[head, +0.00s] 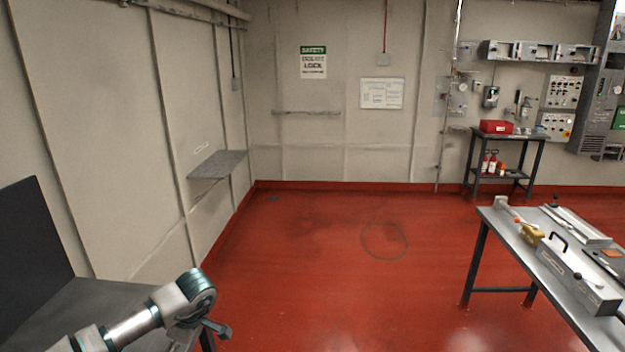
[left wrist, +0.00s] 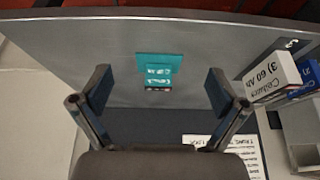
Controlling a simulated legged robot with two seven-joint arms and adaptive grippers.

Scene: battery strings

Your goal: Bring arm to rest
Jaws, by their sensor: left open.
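My left gripper (left wrist: 158,92) is open in the left wrist view, its two dark fingers wide apart with nothing between them. It is over a grey table top (left wrist: 110,45). A flat teal card or pad (left wrist: 157,68) lies on that surface, beyond the fingertips. In the head view my left arm (head: 150,315) comes in at the lower left, in front of a dark grey table (head: 80,300); whether its jaws show there is unclear. My right arm and gripper are not in view.
White box (left wrist: 270,75) marked 60 Ah and blue box (left wrist: 308,80) stand right of the left gripper; a printed white label (left wrist: 225,150) lies nearer. A metal workbench (head: 545,265) with tools stands at right. Red floor (head: 330,270) between is clear. A wall shelf (head: 217,164) juts out at left.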

